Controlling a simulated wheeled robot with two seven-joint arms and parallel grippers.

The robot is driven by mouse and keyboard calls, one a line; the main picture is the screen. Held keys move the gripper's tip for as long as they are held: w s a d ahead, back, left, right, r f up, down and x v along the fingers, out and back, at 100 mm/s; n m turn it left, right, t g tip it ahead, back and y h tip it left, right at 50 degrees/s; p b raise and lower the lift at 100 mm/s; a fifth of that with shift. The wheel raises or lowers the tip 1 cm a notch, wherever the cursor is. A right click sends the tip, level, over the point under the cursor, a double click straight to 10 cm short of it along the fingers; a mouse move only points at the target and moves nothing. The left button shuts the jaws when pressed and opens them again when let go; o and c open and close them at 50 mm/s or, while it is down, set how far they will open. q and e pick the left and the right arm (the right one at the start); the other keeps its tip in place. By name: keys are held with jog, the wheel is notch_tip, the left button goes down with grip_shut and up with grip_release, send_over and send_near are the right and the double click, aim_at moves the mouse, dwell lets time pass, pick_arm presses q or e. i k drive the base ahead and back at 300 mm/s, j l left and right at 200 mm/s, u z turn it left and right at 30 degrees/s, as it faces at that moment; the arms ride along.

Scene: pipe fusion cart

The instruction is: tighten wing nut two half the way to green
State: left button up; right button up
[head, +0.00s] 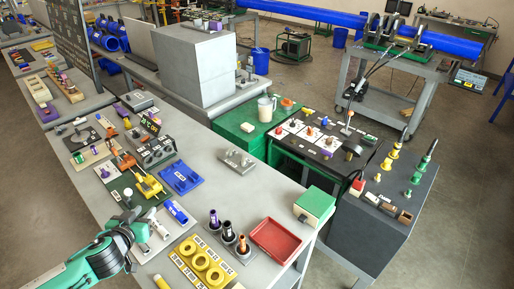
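I cannot make out wing nut two or its green mark for certain at this size. A pipe clamp (393,30) with dark rings holds a long blue pipe (320,16) on the grey cart at the back right; any wing nuts on it are too small to tell. A board with several coloured knobs (310,131) lies on the green cabinet at centre right. My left gripper (147,241) is low at the left, over the near part of the grey bench, far from the clamp. Its fingers are too small and cluttered to judge. My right gripper is not in view.
The grey bench (215,148) carries a red tray (276,241), yellow rings (201,262), a blue rack (180,178) and a green box (314,206). A dark cabinet (370,232) with green and yellow fittings stands at the right.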

aim_at(243, 163)
jog(key=i+l, duration=0.5)
jog(key=l, duration=0.15)
jog(key=i+l, duration=0.45)
jog(key=l, duration=0.2)
